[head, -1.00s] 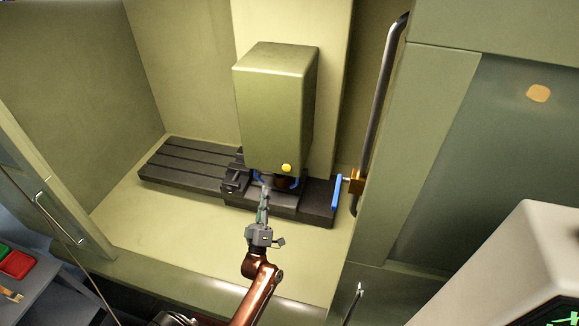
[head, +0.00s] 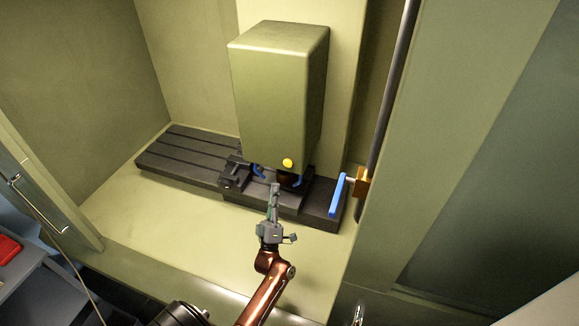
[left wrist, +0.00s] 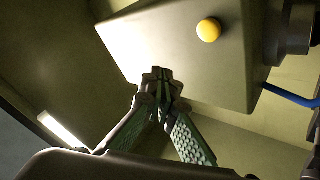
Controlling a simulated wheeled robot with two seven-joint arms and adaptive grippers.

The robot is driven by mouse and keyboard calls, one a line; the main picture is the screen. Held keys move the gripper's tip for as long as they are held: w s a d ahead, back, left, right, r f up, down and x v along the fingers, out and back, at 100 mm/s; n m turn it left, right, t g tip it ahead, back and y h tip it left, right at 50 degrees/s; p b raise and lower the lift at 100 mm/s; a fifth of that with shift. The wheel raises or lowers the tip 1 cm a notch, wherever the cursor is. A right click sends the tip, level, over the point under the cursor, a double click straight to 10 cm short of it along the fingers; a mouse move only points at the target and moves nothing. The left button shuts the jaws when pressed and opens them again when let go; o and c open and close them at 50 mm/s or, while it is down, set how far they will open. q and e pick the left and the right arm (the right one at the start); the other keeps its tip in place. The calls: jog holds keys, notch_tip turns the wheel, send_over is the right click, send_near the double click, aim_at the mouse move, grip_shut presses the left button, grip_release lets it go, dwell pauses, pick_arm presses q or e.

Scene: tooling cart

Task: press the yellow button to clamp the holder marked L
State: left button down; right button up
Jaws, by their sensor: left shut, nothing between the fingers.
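The yellow button (head: 288,162) sits low on the front of the box-shaped machine head (head: 275,95). It also shows in the left wrist view (left wrist: 208,30), up and to the right of the fingertips. My left gripper (head: 275,187) is shut and empty, its fingers pointing up a little below the button, apart from it in the picture. In the left wrist view its fingertips (left wrist: 162,75) meet. A dark holder (head: 289,180) shows partly under the head, between blue pieces. No L mark can be read. My right gripper is out of view.
A slotted dark table (head: 185,158) runs under the head, with a dark vise-like block (head: 233,176) on it. A blue handle (head: 338,194) stands to the right, near a vertical door bar (head: 393,95). The pale floor in front is clear.

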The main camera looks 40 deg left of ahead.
aim_at(288, 163)
pick_arm(q)
jog(key=shift+r, duration=0.1)
jog(key=w+a+b, duration=0.2)
jog(key=w+b, duration=0.1)
jog(key=w, duration=0.5)
jog(key=shift+w+a+b, duration=0.15)
jog(key=shift+a+b, duration=0.15)
dwell(0.3)
dwell(0.9)
jog(key=shift+w, duration=0.1)
